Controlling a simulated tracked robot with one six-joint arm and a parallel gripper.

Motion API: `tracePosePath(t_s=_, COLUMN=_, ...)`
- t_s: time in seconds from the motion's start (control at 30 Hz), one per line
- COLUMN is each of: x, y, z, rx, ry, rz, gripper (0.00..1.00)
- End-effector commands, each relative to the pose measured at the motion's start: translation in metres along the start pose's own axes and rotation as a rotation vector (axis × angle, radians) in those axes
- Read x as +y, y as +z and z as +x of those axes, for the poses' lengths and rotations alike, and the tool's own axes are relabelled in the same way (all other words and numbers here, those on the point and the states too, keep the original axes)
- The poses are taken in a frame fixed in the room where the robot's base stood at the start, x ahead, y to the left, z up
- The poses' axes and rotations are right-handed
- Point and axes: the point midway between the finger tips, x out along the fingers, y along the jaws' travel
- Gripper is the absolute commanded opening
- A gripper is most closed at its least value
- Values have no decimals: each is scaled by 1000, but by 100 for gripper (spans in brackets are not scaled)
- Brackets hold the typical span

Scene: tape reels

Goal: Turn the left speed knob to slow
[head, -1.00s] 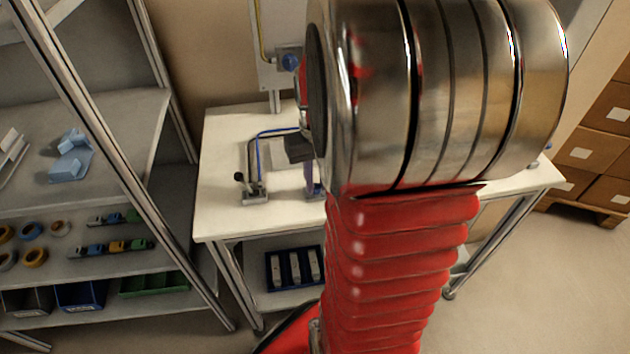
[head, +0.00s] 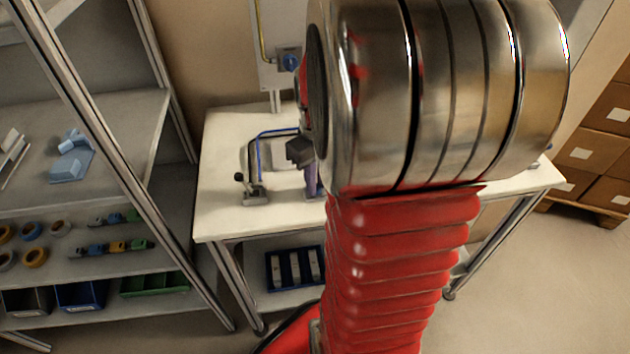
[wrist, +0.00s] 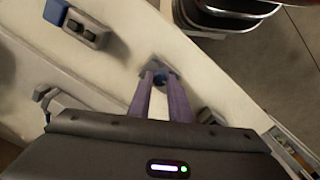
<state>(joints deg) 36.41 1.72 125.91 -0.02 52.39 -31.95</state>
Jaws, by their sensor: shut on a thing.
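The fingertips cover part of the knob, and I cannot read any speed marking or pointer. In the head view, my gripper (head: 311,188) shows only as a dark body and a purple finger at the tabletop, left of my large metal arm joint. The knob is hidden there.
The white table (head: 222,160) carries a small lever fixture (head: 254,195) left of my gripper. A wall box with a blue dial (head: 290,62) stands behind. A shelf rack (head: 110,120) is at left. In the wrist view, a grey-and-blue switch block (wrist: 85,32) lies at upper left.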

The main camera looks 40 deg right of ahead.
Motion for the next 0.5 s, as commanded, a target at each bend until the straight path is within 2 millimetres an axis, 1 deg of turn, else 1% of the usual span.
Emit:
tracePosePath(t_s=0.03, x=1, y=-4, z=-3, rx=12, ry=5, rz=0, gripper=0)
tracePosePath(t_s=0.07, x=1, y=-4, z=-3, rx=12, ry=5, rz=1, gripper=0)
tracePosePath(t_s=0.1, x=1, y=-4, z=-3, rx=12, ry=5, rz=1, gripper=20)
tracePosePath(t_s=0.33, x=0, y=-2, z=-1, rx=6, ry=2, rz=1, gripper=36)
tracePosePath(t_s=0.5, x=0, y=-1, z=-1, rx=3, ry=1, rz=1, gripper=36)
